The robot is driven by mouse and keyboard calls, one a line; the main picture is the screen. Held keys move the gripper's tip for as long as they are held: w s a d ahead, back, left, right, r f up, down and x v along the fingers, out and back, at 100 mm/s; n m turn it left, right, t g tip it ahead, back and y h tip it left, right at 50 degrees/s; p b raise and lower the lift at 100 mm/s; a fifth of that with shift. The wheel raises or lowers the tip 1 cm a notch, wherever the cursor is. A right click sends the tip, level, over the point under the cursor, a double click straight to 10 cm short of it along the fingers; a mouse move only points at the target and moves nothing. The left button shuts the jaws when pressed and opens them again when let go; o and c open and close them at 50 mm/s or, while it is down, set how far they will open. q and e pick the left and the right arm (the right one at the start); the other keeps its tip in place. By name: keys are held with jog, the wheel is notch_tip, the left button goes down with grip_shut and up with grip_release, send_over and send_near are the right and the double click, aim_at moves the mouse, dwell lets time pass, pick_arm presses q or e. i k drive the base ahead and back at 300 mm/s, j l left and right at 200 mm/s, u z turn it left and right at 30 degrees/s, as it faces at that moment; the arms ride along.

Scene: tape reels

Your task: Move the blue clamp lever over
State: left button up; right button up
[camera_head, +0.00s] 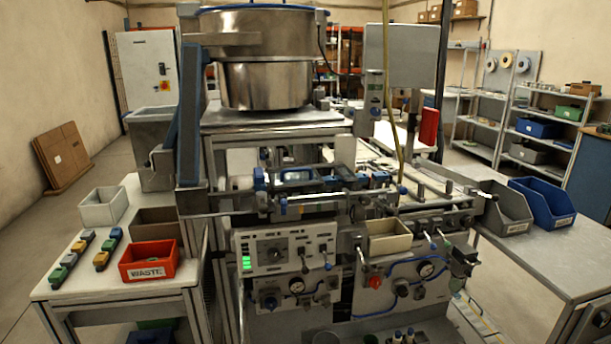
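No gripper of mine shows in the head view. The machine (275,130) stands in the middle, with a steel bowl (265,85) on top. Several small blue-tipped parts sit on its front, and I cannot tell for sure which one is the blue clamp lever. A blue-tipped lever (327,265) stands on the front control panel (262,253). A blue knob (402,190) is at the right end of the horizontal rod below the tape track. Another blue knob (283,203) is near the rod's left end. Fine details are too small to read.
A left table (75,285) holds a red waste bin (147,262), other bins and small coloured blocks. A beige bin (389,238) is on the machine's front. A right table (560,262) holds grey (508,212) and blue (543,205) bins. A yellow hose (397,150) hangs above.

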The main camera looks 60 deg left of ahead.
aim_at(433, 246)
jog(key=i+j+u, duration=0.1)
jog(key=u, duration=0.4)
jog(key=i+u, duration=0.2)
jog(key=u, duration=0.25)
jog(key=i+u, duration=0.2)
jog(key=u, duration=0.3)
jog(key=i+u, duration=0.15)
jog(key=u, duration=0.35)
jog(key=i+l, duration=0.45)
jog(key=i+u, duration=0.05)
